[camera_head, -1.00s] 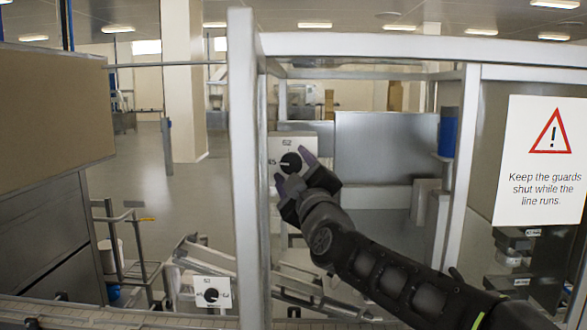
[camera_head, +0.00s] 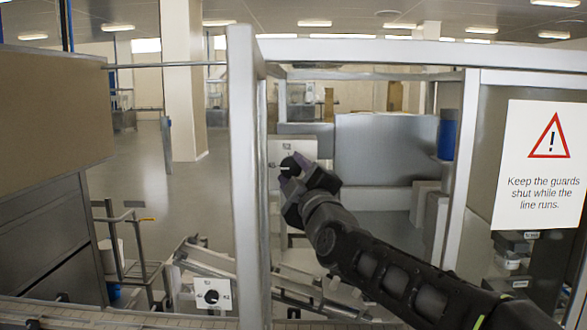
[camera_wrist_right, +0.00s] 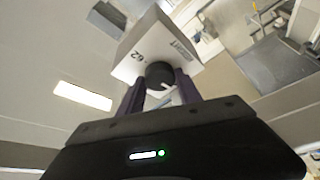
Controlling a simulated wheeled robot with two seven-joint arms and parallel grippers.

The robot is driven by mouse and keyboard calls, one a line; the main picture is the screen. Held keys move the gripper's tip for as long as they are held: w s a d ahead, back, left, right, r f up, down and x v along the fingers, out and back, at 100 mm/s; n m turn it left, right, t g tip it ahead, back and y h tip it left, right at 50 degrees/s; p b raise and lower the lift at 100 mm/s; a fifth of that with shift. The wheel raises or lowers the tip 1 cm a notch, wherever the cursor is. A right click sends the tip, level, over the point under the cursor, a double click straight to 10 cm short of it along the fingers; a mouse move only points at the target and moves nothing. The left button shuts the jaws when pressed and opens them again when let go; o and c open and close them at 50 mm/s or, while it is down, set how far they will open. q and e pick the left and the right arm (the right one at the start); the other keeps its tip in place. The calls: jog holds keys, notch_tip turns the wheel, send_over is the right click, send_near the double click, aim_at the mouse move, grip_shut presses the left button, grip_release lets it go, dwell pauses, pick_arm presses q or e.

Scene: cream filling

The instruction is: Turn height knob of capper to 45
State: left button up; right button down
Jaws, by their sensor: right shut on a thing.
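The height knob (camera_head: 289,165) is a round black knob with a white mark, on the face of a white box (camera_head: 310,148) behind the guard frame. In the head view the mark points left. My right gripper (camera_head: 291,170) is shut on the knob, one finger on each side. The right wrist view shows the knob (camera_wrist_right: 159,74) between the purple fingers (camera_wrist_right: 161,90). The box there carries a "62" and lettering that looks like "HEIGHT". The fingers and knob hide part of the dial. My left gripper is not in view.
A pale guard post (camera_head: 246,180) stands just left of the box. My right arm reaches in through the open frame. A second black knob (camera_head: 211,297) sits on a white panel lower left. A guard warning sign (camera_head: 541,165) hangs at right.

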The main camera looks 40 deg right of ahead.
jog(key=c, duration=0.8)
grip_release()
jog(key=b+v, duration=0.3)
jog(key=v, duration=0.4)
jog(key=shift+s+a+f, duration=0.1)
jog(key=shift+s+a, duration=0.05)
jog(key=shift+s, duration=0.2)
